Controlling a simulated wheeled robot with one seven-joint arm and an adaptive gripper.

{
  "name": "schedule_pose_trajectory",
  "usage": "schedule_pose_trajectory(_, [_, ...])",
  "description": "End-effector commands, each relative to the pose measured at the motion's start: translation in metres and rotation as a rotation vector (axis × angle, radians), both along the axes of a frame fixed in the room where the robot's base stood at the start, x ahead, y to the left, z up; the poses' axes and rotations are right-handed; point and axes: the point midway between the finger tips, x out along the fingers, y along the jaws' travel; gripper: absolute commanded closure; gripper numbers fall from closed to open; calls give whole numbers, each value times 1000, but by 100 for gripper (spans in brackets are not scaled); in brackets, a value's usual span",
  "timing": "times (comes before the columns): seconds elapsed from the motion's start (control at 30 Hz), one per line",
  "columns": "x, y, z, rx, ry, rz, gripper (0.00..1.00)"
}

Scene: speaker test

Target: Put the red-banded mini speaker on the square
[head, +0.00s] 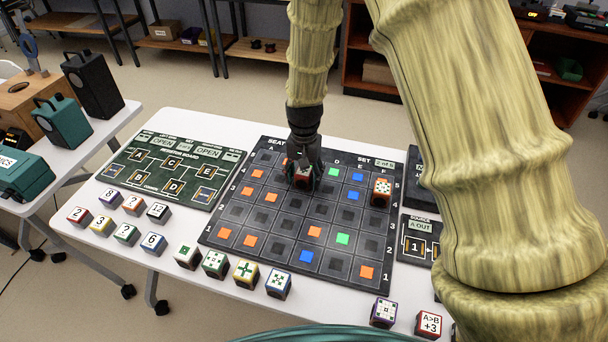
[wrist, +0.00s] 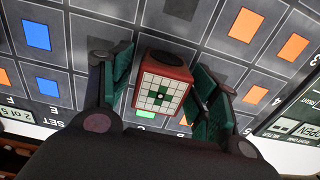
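A small red cube (head: 302,182), the red-banded mini speaker, sits on the dark grid board (head: 231,212) near its far edge. Its white top bears a green cross-like pattern, clear in the wrist view (wrist: 160,94), where a dark round spot marks one red side. My gripper (head: 304,168) points down over this cube. In the wrist view its green finger pads (wrist: 163,80) stand on either side of the cube, with a narrow gap at the left. Contact on the right is unclear. The gripper looks open around it. Orange, blue and green squares mark several board cells.
Another red-sided cube (head: 381,189) stands at the board's right. Several patterned cubes (head: 187,256) line the front, and numbered cubes (head: 126,234) stand at the left. A resistor board (head: 172,170) lies left of the grid. A purple-edged cube (head: 384,312) stands at the front right.

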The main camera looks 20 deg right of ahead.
Motion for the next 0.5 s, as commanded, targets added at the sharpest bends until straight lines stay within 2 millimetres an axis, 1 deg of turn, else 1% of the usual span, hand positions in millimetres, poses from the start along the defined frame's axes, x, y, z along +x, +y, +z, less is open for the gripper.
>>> schedule_pose_trajectory(0.17, [0,0,1,0,0,0,40])
schedule_pose_trajectory(0.27, [0,0,4,0,0,0,40])
schedule_pose_trajectory(0.37, [1,0,13,0,-2,0,40])
schedule_pose_trajectory(0.5, [1,0,33,-1,-3,0,40])
